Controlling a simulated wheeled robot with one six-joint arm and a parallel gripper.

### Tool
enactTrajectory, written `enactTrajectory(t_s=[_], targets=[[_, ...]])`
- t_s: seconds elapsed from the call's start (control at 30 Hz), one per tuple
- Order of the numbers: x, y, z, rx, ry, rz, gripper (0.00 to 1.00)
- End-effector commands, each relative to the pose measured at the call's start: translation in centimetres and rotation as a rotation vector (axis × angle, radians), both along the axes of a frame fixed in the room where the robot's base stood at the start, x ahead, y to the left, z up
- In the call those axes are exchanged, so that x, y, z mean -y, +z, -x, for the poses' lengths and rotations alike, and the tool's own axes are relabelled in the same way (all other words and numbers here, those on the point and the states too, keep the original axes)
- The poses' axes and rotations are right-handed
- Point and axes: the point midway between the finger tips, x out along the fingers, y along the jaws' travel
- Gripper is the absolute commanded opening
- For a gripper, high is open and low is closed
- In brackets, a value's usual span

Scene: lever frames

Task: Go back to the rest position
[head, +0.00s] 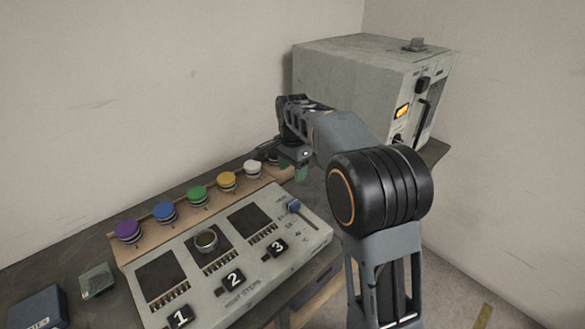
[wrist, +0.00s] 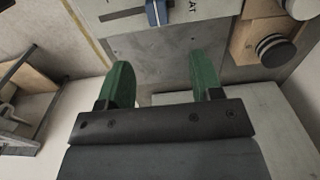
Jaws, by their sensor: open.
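My gripper (wrist: 160,90) shows in the wrist view with its two green fingers spread apart and nothing between them. In the head view my gripper (head: 295,170) hangs at the end of my arm, near the right end of the row of knobs and in front of the grey box. My arm bends over the right side of the table and hides part of the box's front and the table behind it.
A panel (head: 215,285) with pads numbered 1 to 3 and a blue slider (head: 293,206) lies on the table; the slider also shows in the wrist view (wrist: 157,12). Several coloured knobs (head: 197,195) line its back. A grey box (head: 345,75) with a lever (head: 421,120) stands at the right.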

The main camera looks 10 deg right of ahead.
Motion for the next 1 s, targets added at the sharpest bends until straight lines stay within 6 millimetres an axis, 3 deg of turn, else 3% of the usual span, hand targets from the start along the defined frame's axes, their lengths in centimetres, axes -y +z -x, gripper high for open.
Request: enactTrajectory(t_s=[0.43, 0.57, 0.63, 0.77, 1.0], targets=[[0.0, 0.0, 0.0, 0.001, 0.026, 0.0, 0.6], [0.0, -0.4, -0.4, 0.023, 0.156, 0.0, 0.6], [0.0, -2.1, 0.3, 0.008, 0.274, 0.001, 0.6], [0.5, -3.5, 3.9, 0.015, 0.543, 0.003, 0.6], [2.2, -3.2, 13.6, 0.105, 0.947, 0.045, 0.6]])
